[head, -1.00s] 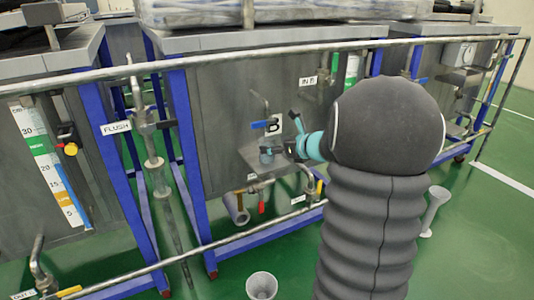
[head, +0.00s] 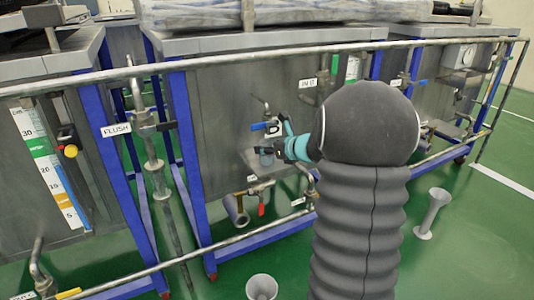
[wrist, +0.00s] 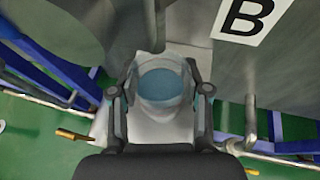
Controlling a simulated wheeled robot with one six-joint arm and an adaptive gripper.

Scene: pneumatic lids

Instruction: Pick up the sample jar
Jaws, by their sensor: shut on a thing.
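The sample jar (wrist: 161,84) is a clear, see-through jar with blue contents, shown in the wrist view between the two fingers. My gripper (wrist: 160,72) is shut on it, one dark finger on each side. In the head view the jar (head: 266,158) is small, at the metal shelf (head: 250,163) on the middle tank's front. My gripper (head: 274,146), with its teal part, reaches it from the right. I cannot tell whether the jar still touches the shelf.
A plate marked B (wrist: 247,16) and a blue-handled valve (head: 262,126) are close by. A pipe rail (head: 230,57) crosses in front of the tanks (head: 220,100). A red-handled valve (head: 261,209) is below. White cups (head: 262,287) stand on the green floor.

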